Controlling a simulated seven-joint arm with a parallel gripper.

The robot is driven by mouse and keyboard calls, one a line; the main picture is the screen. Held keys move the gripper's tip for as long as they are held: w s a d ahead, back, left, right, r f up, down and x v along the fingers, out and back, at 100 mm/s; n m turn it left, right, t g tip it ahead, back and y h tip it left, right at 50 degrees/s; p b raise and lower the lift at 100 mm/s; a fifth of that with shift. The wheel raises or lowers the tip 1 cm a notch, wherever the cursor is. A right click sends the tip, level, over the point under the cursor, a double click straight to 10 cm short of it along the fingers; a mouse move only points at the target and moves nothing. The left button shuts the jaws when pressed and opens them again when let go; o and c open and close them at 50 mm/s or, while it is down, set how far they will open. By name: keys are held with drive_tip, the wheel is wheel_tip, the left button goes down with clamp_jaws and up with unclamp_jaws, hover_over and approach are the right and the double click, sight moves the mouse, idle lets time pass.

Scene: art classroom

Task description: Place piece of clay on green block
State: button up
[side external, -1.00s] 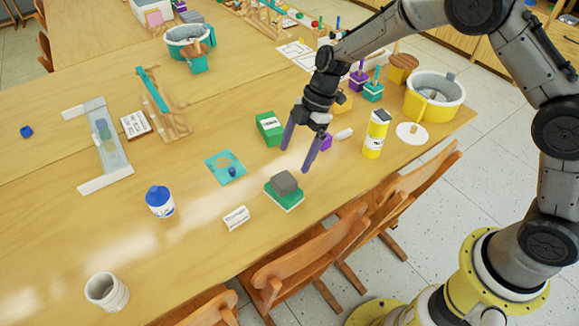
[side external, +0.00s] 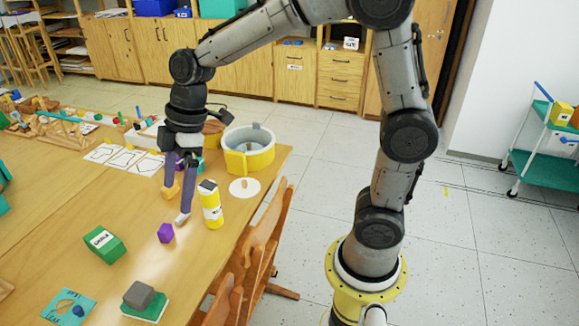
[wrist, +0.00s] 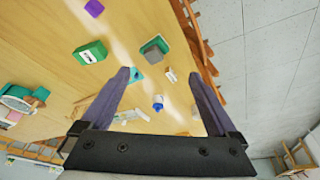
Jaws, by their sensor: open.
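A grey block-shaped lump (side external: 138,295), which looks like the piece of clay, sits on top of the flat green block (side external: 150,311) near the table's front edge. In the wrist view the grey lump (wrist: 155,46) and the green block (wrist: 162,41) show ahead, between the finger lines. My gripper (side external: 177,203) is open and empty, pointing down well behind the green block, by the yellow bottle. A small white piece (side external: 182,219) shows at one fingertip; whether they touch I cannot tell.
The yellow bottle (side external: 212,210) and yellow bucket (side external: 262,158) are right. A teal card (side external: 62,304) lies left. Chairs (side external: 262,250) line the edge.

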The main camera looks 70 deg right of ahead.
drive_tip(key=s+d+r+m+t+h, duration=0.1)
drive_tip(key=s+d+m, duration=0.3)
drive_tip(key=s, duration=0.6)
drive_tip(key=s+d+r+m+t+h, duration=0.2)
drive_tip(key=s+d+m, duration=0.2)
drive_tip(key=s+m, duration=0.3)
drive_tip(key=s, duration=0.2)
drive_tip(key=shift+s+r, duration=0.25)
drive_tip(key=shift+s, duration=0.15)
